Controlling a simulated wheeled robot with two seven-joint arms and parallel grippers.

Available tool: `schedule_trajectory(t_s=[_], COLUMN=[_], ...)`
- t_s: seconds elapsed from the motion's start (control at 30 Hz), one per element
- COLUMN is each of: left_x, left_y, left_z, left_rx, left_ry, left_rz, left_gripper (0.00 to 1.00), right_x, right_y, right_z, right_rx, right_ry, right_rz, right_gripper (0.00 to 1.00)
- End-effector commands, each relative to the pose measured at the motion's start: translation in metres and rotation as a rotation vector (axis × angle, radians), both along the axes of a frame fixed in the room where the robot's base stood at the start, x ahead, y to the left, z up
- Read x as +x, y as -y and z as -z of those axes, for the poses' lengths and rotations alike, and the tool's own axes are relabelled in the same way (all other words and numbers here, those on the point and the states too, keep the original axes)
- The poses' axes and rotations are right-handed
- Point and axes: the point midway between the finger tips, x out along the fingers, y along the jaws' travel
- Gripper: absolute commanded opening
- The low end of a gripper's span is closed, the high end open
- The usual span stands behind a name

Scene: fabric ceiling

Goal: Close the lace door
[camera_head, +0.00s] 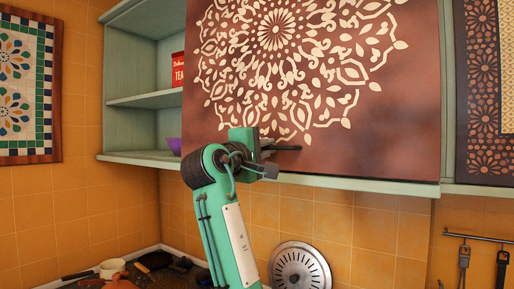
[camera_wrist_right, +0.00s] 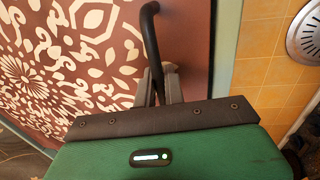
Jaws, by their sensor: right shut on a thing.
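The lace door (camera_head: 400,120) is a brown panel with a cream lace rosette, on a green wall cabinet. It covers the right part of the cabinet, and the shelves left of it are exposed. The door also fills the left of the right wrist view (camera_wrist_right: 50,60). Its dark handle (camera_wrist_right: 151,30) is a curved bar near the door's edge. My right gripper (camera_head: 272,160) is at the door's lower edge. In the wrist view its fingers (camera_wrist_right: 158,82) are shut around the handle. The rest of the handle is partly hidden behind the gripper in the head view. My left gripper is not in view.
The open green shelves (camera_head: 145,101) hold a red tea box (camera_head: 178,70) and a purple bowl (camera_head: 174,146). A round metal vent-like disc (camera_head: 299,266) is on the tiled wall below. Pans and a pot (camera_head: 112,268) are on the counter at lower left. Utensils hang at right.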

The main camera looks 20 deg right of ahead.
Motion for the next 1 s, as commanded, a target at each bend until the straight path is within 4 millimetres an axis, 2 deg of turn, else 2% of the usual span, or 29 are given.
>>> schedule_trajectory(t_s=[0.03, 0.2, 0.5, 0.53, 0.6, 1.0], left_x=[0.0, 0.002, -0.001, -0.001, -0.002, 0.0], left_y=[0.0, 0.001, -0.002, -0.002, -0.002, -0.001], left_z=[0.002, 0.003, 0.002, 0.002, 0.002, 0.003], left_rx=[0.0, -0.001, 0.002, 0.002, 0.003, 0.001], left_ry=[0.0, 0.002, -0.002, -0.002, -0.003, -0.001], left_rz=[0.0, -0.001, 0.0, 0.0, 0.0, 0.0], left_gripper=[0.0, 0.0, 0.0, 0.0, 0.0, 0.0], right_x=[0.005, 0.016, 0.017, 0.017, 0.017, 0.018], right_y=[0.01, 0.024, 0.026, 0.026, 0.026, 0.027], right_z=[0.0, 0.001, -0.001, -0.001, -0.001, 0.004], right_rx=[-0.018, -0.043, -0.045, -0.045, -0.044, -0.04], right_ry=[0.013, 0.034, 0.038, 0.038, 0.039, 0.031], right_rz=[0.004, -0.001, -0.002, -0.001, -0.002, -0.001], right_gripper=[0.0, 0.0, 0.0, 0.17, 0.25, 0.25])
